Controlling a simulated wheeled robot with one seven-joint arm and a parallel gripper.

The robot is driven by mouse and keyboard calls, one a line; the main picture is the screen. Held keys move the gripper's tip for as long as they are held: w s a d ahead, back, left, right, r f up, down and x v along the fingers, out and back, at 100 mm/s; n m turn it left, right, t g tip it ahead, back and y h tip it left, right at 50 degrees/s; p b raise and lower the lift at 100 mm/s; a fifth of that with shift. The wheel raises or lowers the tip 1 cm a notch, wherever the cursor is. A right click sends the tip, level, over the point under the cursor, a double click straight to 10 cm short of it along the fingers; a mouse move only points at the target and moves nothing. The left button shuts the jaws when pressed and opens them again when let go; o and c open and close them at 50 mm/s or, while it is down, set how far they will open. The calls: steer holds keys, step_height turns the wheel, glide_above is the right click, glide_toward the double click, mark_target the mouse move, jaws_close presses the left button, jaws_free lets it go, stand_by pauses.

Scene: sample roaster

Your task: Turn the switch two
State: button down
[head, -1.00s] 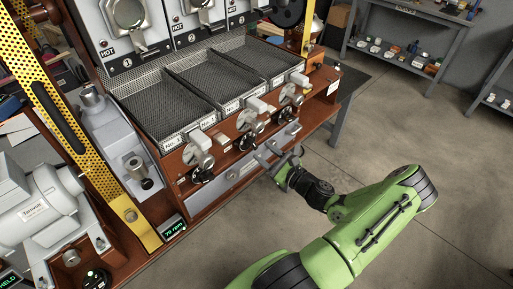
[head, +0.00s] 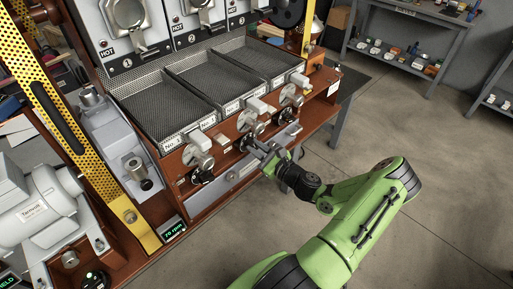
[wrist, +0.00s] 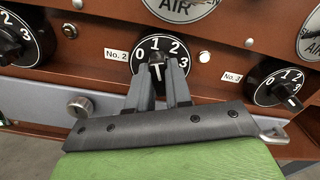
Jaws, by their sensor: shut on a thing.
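Switch two is a black round knob (wrist: 160,48) with white numerals 0 to 3 and a "No. 2" label (wrist: 116,55) to its left in the wrist view. Its raised grip lies between the fingertips of my gripper (wrist: 158,72), which is shut on it. The fingers hide the lower part of the dial. In the head view my gripper (head: 257,146) reaches the middle knob on the roaster's brown front panel.
The No. 1 knob (wrist: 22,38) is to the left and the No. 3 knob (wrist: 278,86) to the right. A grey drawer front (head: 232,176) with a round pull (wrist: 80,106) lies below. Open floor (head: 430,180) is at the right.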

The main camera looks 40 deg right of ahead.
steer(key=shift+n, duration=0.4)
steer(key=shift+a+f+n+b, duration=0.1)
steer(key=shift+n+b, duration=0.55)
steer(key=shift+n, duration=1.35)
steer(key=shift+f+n+b, duration=0.1)
steer(key=shift+n+b, duration=0.55)
steer(key=shift+n, duration=1.35)
steer(key=c, duration=1)
jaws_free()
steer(key=shift+r, duration=0.1)
steer(key=shift+c, duration=0.2)
steer(key=shift+s, duration=0.1)
steer(key=s+p, duration=0.1)
steer(key=s, duration=1.4)
steer(key=shift+s+d+p, duration=0.2)
steer(key=shift+s+p, duration=0.1)
